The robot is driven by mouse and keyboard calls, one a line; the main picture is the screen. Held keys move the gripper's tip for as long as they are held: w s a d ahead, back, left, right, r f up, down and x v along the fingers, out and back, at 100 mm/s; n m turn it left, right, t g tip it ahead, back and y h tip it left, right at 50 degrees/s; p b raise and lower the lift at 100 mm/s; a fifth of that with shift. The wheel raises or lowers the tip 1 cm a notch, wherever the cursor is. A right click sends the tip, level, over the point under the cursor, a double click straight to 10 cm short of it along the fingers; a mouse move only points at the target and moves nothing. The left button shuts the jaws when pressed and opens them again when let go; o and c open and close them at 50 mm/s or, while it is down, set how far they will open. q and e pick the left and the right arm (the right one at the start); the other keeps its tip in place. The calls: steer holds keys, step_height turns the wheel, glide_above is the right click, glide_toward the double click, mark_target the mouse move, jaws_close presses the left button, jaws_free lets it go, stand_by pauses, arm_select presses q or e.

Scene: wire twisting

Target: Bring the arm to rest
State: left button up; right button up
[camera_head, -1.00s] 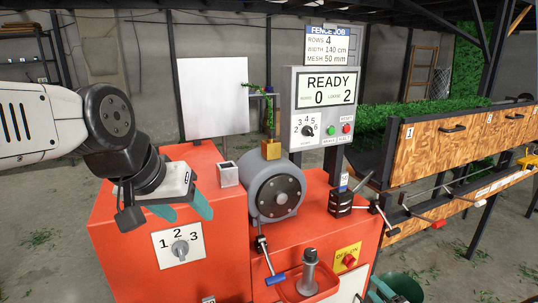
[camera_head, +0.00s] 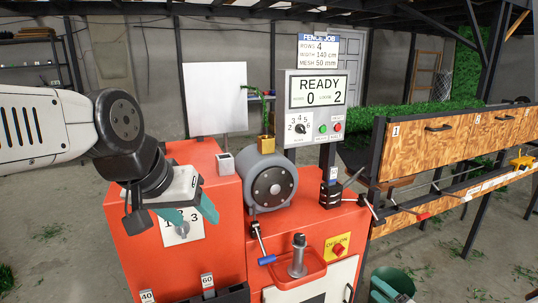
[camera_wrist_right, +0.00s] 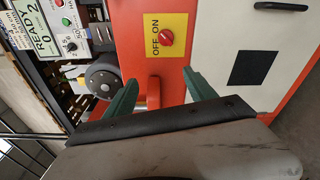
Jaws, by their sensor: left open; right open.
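My left gripper (camera_head: 198,214) comes in from the left in the head view, with teal fingers apart and nothing seen between them. It hangs in front of the orange machine (camera_head: 222,240) and partly covers the 1-2-3 selector dial (camera_head: 182,228). My right gripper (camera_wrist_right: 160,78) shows in the right wrist view, its two teal fingers spread wide and empty. It faces the machine's front near the yellow OFF-ON switch plate (camera_wrist_right: 165,37). That plate also shows in the head view (camera_head: 337,247).
A round grey drum unit (camera_head: 270,186), a crank with a blue handle (camera_head: 262,248) and a red tray (camera_head: 290,275) project from the machine. The display (camera_head: 320,92) reads READY. A wooden-panelled rack (camera_head: 455,145) stands right; a dark green bucket (camera_head: 392,284) is below.

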steer(key=s+a+r+n+g+y, duration=0.1)
steer(key=a+r+n+g, duration=0.65)
steer(key=r+n, duration=0.45)
steer(key=s+a+r+n+g+y, duration=0.1)
steer(key=a+r+n+g, duration=0.5)
steer(key=a+r+n, duration=0.5)
steer(key=s+a+r+n+t+h, duration=0.2)
steer(key=s+r+n+h, duration=0.2)
steer(key=s+r+n, duration=0.4)
steer(key=s+a+r+n+t+h, duration=0.2)
steer(key=s+r+n+h, duration=0.2)
steer(key=s+r+n, duration=0.5)
step_height(320, 180, up, 5)
steer(key=n, duration=0.6)
steer(key=shift+a, duration=0.15)
steer(key=shift+f, duration=0.1)
